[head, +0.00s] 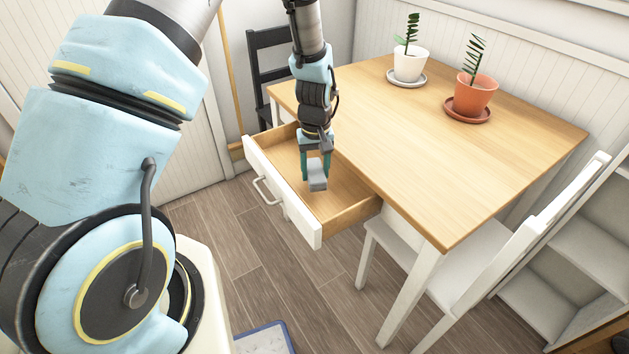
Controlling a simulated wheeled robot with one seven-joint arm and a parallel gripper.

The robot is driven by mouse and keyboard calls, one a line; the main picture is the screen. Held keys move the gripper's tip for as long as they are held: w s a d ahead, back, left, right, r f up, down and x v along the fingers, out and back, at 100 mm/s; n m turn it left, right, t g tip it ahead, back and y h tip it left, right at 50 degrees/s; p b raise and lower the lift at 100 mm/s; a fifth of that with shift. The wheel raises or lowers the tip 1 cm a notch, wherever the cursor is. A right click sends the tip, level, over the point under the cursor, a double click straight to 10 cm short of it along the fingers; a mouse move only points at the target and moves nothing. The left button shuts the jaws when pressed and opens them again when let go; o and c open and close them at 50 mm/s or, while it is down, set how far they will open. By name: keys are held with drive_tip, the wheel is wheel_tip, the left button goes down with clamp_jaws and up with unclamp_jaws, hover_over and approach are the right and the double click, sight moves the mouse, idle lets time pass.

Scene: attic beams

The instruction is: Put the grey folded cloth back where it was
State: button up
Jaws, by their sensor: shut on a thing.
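My gripper (315,166) points down over the open drawer (340,208) of the wooden table. It is shut on the grey folded cloth (317,179), which hangs between the fingers. The cloth appears to be above the drawer floor, though its exact height is hard to tell. The drawer is pulled out, with a white front, a metal handle and a bare wooden floor where I can see it. Part of its inside is hidden behind my arm and gripper.
The table top (450,140) carries a white pot (408,66) and a terracotta pot (475,95), both with plants on saucers. A black chair (270,62) stands behind, a white chair (470,265) at the right. Shelves (570,270) stand far right. A blue-edged mat (265,340) lies in front.

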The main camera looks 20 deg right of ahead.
sight(315, 170)
drive_tip(key=shift+f, duration=1.95)
drive_tip(key=shift+f, duration=0.15)
drive_tip(key=o, duration=1.3)
wheel_tip(315, 170, up, 12)
drive_tip(key=shift+r+b, duration=0.2)
drive_tip(key=shift+b, duration=0.55)
drive_tip(key=w+a+r, duration=0.1)
drive_tip(key=a+r, duration=0.2)
drive_tip(key=a, duration=0.4)
drive_tip(key=w+a+r, duration=0.2)
drive_tip(key=a+r, duration=0.2)
drive_tip(key=a, duration=0.3)
drive_tip(key=shift+n+t, duration=0.5)
drive_tip(key=shift+t, duration=0.3)
drive_tip(key=s+a+r, duration=0.1)
drive_tip(key=s+a, duration=0.1)
drive_tip(key=a, duration=0.3)
drive_tip(key=s+a+r, duration=0.2)
drive_tip(key=a, duration=0.3)
drive_tip(key=s+a+r, duration=0.1)
drive_tip(key=s+a, duration=0.1)
drive_tip(key=a, duration=0.4)
drive_tip(key=shift+s+r, duration=0.2)
drive_tip(key=shift+s, duration=0.2)
